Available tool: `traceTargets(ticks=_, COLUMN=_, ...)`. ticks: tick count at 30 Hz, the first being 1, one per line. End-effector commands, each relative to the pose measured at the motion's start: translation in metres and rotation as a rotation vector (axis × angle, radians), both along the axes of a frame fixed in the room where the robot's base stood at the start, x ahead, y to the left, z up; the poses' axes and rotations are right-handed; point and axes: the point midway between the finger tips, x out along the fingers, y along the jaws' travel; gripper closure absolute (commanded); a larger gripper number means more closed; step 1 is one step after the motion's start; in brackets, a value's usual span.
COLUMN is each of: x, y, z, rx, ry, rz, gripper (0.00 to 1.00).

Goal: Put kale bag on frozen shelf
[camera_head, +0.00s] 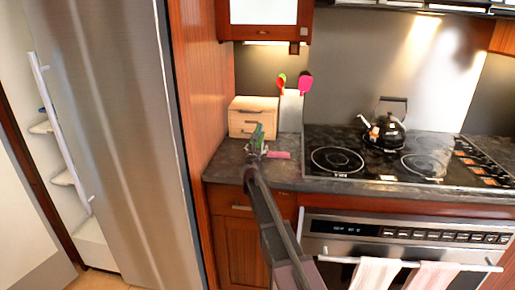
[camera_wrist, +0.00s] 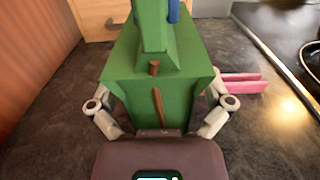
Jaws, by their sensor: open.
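A green, angular object (camera_wrist: 155,85) with a narrow upper part and brown marks stands on the dark counter. It is the only thing here that could be the kale bag; no label shows. It also shows small in the head view (camera_head: 257,136). My gripper (camera_wrist: 160,112) is open, with one finger on each side of its lower part; I cannot tell whether they touch it. In the head view my gripper (camera_head: 254,160) is at the counter's left end. White shelves (camera_head: 66,178) show in the open gap beside the steel fridge door at far left. Which is the frozen shelf is unclear.
A pink object (camera_wrist: 240,83) lies just right of the green one. A wooden box (camera_head: 252,117) and a white utensil holder (camera_head: 291,112) stand behind. The stove with a black kettle (camera_head: 384,130) is to the right. A wooden panel (camera_head: 202,110) borders the counter's left.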

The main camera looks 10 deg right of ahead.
Motion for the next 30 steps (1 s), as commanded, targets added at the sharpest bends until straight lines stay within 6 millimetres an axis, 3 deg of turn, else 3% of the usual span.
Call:
traceTargets(ticks=2, x=0.0000, y=0.0000, z=0.0000, rx=0.000, ry=0.000, rz=0.000, gripper=0.06)
traceTargets(ticks=9, x=0.0001, y=-0.0001, z=0.0000, rx=0.000, ry=0.000, rz=0.000, gripper=0.77)
traceTargets(ticks=10, x=0.0001, y=-0.0001, z=0.0000, rx=0.000, ry=0.000, rz=0.000, gripper=0.82)
traceTargets(ticks=30, x=0.0001, y=-0.0003, z=0.0047, rx=-0.001, ry=0.000, rz=-0.001, gripper=0.87)
